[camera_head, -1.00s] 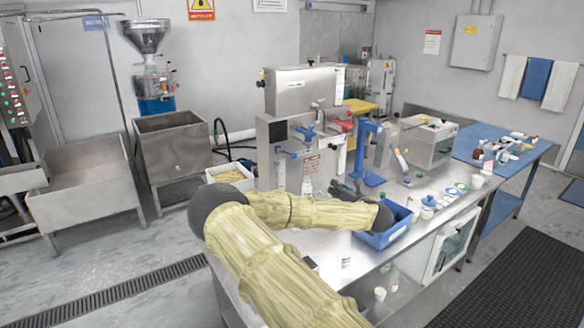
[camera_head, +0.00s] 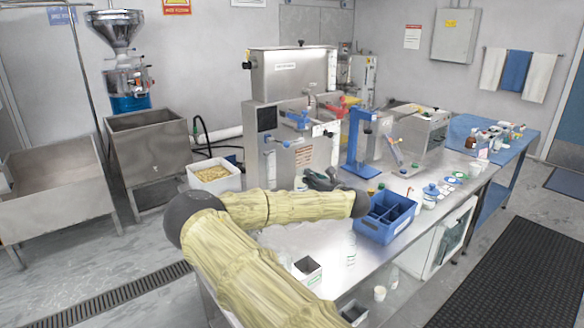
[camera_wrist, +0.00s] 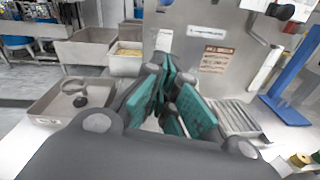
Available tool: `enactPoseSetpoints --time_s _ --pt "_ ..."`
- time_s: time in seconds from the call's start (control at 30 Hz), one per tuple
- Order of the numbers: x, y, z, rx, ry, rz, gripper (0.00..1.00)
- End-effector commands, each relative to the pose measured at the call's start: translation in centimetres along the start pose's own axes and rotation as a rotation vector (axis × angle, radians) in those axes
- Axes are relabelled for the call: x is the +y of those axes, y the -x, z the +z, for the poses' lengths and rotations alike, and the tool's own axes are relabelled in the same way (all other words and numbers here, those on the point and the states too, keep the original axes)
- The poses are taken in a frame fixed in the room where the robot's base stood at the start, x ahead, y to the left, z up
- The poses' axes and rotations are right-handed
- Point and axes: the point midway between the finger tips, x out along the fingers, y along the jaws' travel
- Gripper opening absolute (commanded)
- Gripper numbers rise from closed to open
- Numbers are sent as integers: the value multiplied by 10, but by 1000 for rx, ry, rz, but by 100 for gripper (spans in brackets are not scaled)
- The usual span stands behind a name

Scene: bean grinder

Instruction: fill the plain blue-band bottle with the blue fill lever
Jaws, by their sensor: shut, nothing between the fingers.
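The steel filling machine (camera_head: 290,75) stands on the steel table with a blue lever (camera_head: 298,119) and a red lever (camera_head: 338,107) on its front. My gripper (camera_head: 318,181) is low in front of the machine, below the levers and apart from them. In the wrist view its teal-padded fingers (camera_wrist: 178,98) are together and empty. A pale upright shape (camera_wrist: 164,41) shows just beyond the fingers, by the machine's front; I cannot tell whether it is a bottle. A clear bottle (camera_head: 351,249) stands on the near table; any band on it is too small to identify.
A blue divided crate (camera_head: 388,217) sits right of my gripper. A blue stand (camera_head: 359,150) rises behind it. An open dark-topped box (camera_head: 306,269) stands near the table's front edge. A grey tray (camera_wrist: 70,100) lies left of the fingers in the wrist view.

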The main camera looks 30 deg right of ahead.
Motion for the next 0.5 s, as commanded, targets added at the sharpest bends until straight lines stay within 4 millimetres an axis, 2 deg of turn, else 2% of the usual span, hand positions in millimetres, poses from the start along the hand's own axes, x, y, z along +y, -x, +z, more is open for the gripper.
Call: enactPoseSetpoints --time_s 0.2,0.5 --pt "15 -31 2 2 1 19 0" --pt "16 -81 2 3 0 20 0"
